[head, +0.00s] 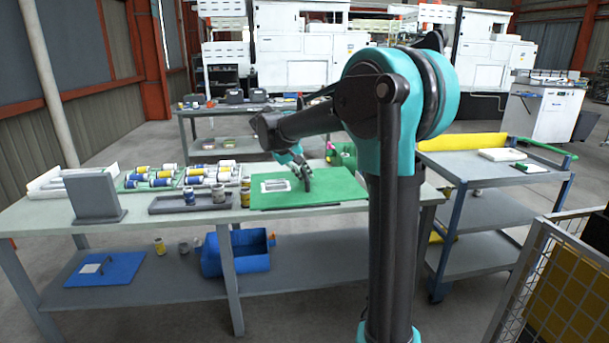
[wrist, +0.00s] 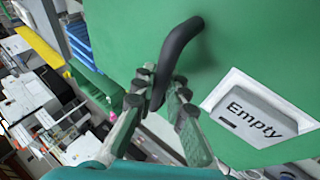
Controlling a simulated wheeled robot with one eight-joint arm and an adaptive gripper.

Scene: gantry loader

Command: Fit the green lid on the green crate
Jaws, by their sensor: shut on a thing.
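The green lid (head: 330,186) is a flat green panel with a dark handle and a white-framed plate, low over the near table; I cannot tell whether it touches the top. In the wrist view the lid (wrist: 110,30) fills the upper part, its plate reading "Empty". My gripper (head: 302,172) is shut on the lid's dark bar handle; its fingers (wrist: 162,88) close around the handle's lower end. A green container (head: 349,160), possibly the green crate, shows behind the lid, partly hidden by my arm.
Cans stand on a dark tray (head: 167,204) and lie in trays to the left, beside a grey upright plate (head: 94,195). A blue crate (head: 254,262) and blue lid (head: 112,268) are on the lower shelf. A grey cart (head: 465,166) stands right.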

